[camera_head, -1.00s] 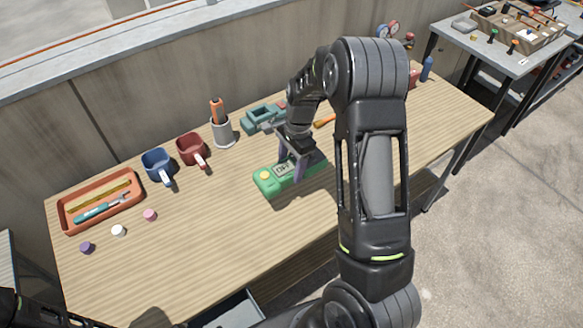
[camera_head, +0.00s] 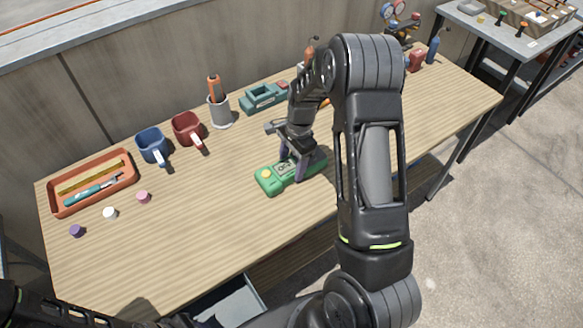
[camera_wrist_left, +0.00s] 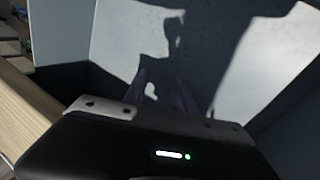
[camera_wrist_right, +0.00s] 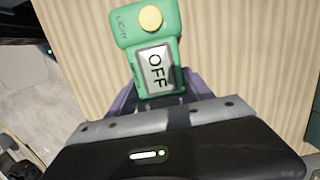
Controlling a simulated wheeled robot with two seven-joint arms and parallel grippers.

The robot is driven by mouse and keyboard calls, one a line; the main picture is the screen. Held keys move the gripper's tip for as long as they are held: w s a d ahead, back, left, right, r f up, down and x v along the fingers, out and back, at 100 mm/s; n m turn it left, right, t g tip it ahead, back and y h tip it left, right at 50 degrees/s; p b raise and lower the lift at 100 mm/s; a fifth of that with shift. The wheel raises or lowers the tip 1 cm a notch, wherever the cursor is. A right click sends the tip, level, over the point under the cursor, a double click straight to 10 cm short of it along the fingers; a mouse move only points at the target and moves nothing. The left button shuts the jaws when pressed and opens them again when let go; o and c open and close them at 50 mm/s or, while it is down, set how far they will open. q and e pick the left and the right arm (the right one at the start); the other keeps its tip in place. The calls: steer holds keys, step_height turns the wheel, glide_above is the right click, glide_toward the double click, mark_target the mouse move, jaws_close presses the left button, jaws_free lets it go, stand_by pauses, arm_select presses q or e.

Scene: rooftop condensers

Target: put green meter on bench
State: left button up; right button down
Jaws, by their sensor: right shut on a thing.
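The green meter (camera_head: 273,181) is at the middle of the wooden bench (camera_head: 215,215), on or very near its top; I cannot tell if it touches. My right gripper (camera_head: 293,166) is shut on the meter from above, its fingers on either side. In the right wrist view the meter (camera_wrist_right: 150,38) shows a yellow knob and a display reading OFF between the fingers. In the left wrist view my left gripper (camera_wrist_left: 165,95) is dim and shadowed, its fingers apart with nothing visible between them, in front of pale grey panels.
An orange tray (camera_head: 66,208), blue mug (camera_head: 152,146), red mug (camera_head: 187,129), grey cup (camera_head: 220,112) and teal object (camera_head: 262,97) line the back. Small caps (camera_head: 143,197) lie left.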

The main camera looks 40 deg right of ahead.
mark_target(296, 161)
arm_select(q)
steer(key=shift+r, duration=0.1)
arm_select(e)
steer(key=shift+r, duration=0.15)
steer(key=shift+f, duration=0.25)
steer(key=shift+c, duration=2)
jaws_free()
steer(key=shift+r, duration=0.2)
arm_select(q)
step_height(296, 161, up, 6)
steer(key=p, duration=0.6)
steer(key=shift+s+a+p, duration=0.3)
steer(key=shift+a+p, duration=0.05)
arm_select(e)
step_height(296, 161, up, 12)
steer(key=d, duration=0.1)
steer(key=shift+d, duration=0.35)
